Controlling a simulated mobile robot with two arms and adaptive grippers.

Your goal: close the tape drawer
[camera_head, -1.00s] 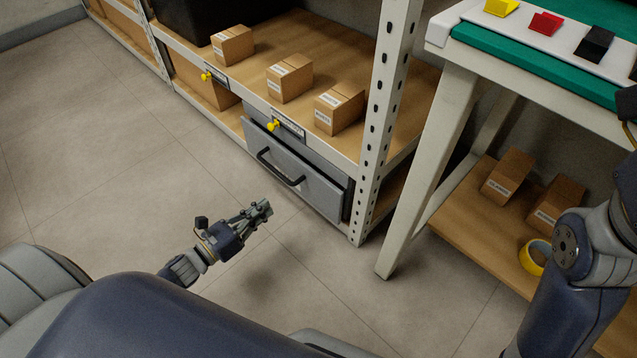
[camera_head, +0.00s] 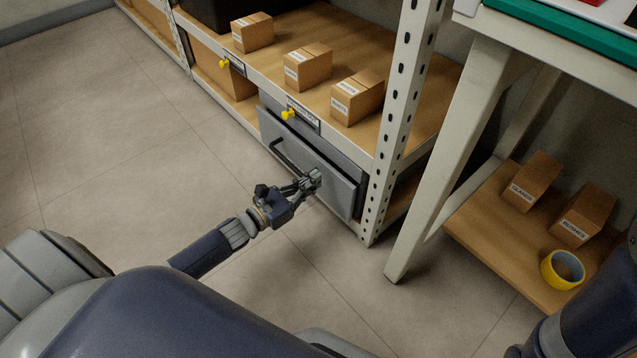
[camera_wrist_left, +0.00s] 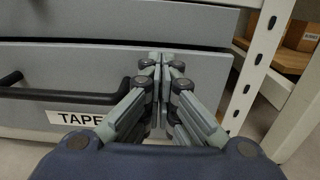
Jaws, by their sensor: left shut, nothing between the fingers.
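The tape drawer (camera_head: 335,188) is a grey drawer front with a black bar handle, low in the shelving unit. In the head view its front stands a little out from the grey cabinet around it. In the left wrist view the drawer front (camera_wrist_left: 205,85) fills the middle, with the black handle (camera_wrist_left: 60,94) and a white "TAPE" label (camera_wrist_left: 75,118) at left. My left gripper (camera_head: 316,176) is shut and empty, its fingertips at the drawer front to the right of the handle. I cannot tell whether they touch it. My right gripper is not in view.
A perforated shelf post (camera_head: 400,120) stands just right of the drawer. Cardboard boxes (camera_head: 308,66) sit on the shelf above. A workbench leg (camera_head: 440,170) and a lower shelf with boxes and a yellow tape roll (camera_head: 562,269) are further right. The floor at left is clear.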

